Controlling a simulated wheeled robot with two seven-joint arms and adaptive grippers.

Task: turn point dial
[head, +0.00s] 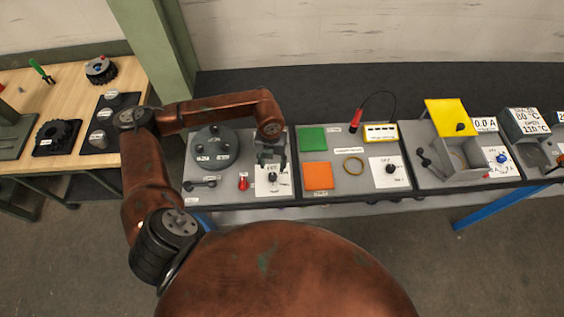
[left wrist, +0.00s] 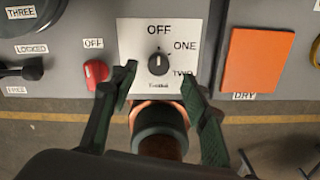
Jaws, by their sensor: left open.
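The point dial (left wrist: 158,64) is a small black knob on a white plate (left wrist: 133,30) marked OFF, ONE and TWO. Its light mark appears to point up toward OFF. In the head view the dial (head: 272,178) sits on the front of the left grey panel. My left gripper (head: 270,160) is above the dial, reaching down. In the left wrist view my left gripper (left wrist: 158,84) is open, its fingers either side of the plate's lower part, and nothing is between them. The dial appears just beyond the fingertips; I cannot tell the exact gap. My right gripper is not in view.
A red switch (left wrist: 95,73) marked OFF is close left of the dial. A LOCKED/FREE lever (head: 200,184) and a grey disc (head: 212,147) share the panel. An orange pad (head: 318,176) is to the right. Other panels and a wooden bench (head: 72,79) stand farther out.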

